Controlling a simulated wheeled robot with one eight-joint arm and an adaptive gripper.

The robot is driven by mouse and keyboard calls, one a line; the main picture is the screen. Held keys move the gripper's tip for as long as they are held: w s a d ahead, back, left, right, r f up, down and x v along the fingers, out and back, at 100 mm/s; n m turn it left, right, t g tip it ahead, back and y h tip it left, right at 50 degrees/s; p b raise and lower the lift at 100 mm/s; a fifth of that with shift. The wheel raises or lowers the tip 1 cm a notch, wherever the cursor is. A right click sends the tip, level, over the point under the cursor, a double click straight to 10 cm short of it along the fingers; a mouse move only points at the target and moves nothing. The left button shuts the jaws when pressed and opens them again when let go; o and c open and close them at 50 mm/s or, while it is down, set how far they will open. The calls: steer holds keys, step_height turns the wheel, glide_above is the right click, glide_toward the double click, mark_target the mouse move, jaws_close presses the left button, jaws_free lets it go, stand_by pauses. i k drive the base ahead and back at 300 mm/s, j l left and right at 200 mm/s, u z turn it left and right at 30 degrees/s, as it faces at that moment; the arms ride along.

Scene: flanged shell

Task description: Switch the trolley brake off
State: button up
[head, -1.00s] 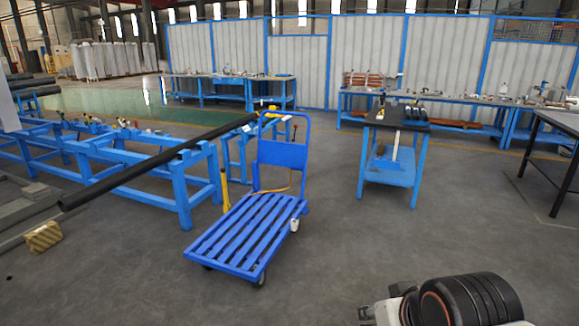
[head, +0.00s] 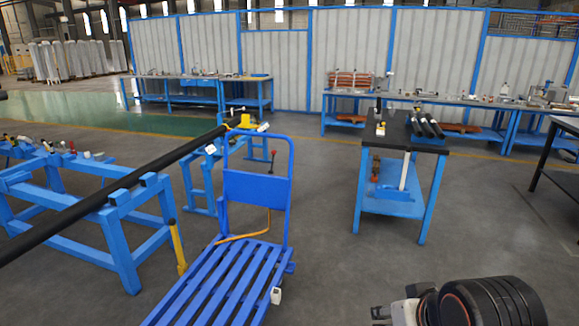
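The blue trolley (head: 222,288) stands in the lower middle of the head view, with a slatted deck and an upright handle frame (head: 257,187). The deck's near end is cut off by the bottom edge. A thin lever with a red knob (head: 273,155) shows just behind the handle panel. My folded arm shows at the bottom right, clear of the trolley.
A blue rack (head: 118,245) with a long black bar (head: 110,197) stands close on the trolley's left, beside a yellow post (head: 177,248). A blue workbench (head: 400,200) stands to the right and beyond. The floor right of the trolley is clear.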

mark_target(273, 152)
steer(key=i+l+u, duration=0.15)
steer(key=i, duration=0.5)
steer(key=i+l+u, duration=0.2)
steer(key=i, duration=0.4)
steer(key=i+z, duration=0.15)
steer(key=i, duration=0.55)
steer(key=i+j+z, duration=0.1)
steer(key=i, duration=0.55)
steer(key=j, duration=0.1)
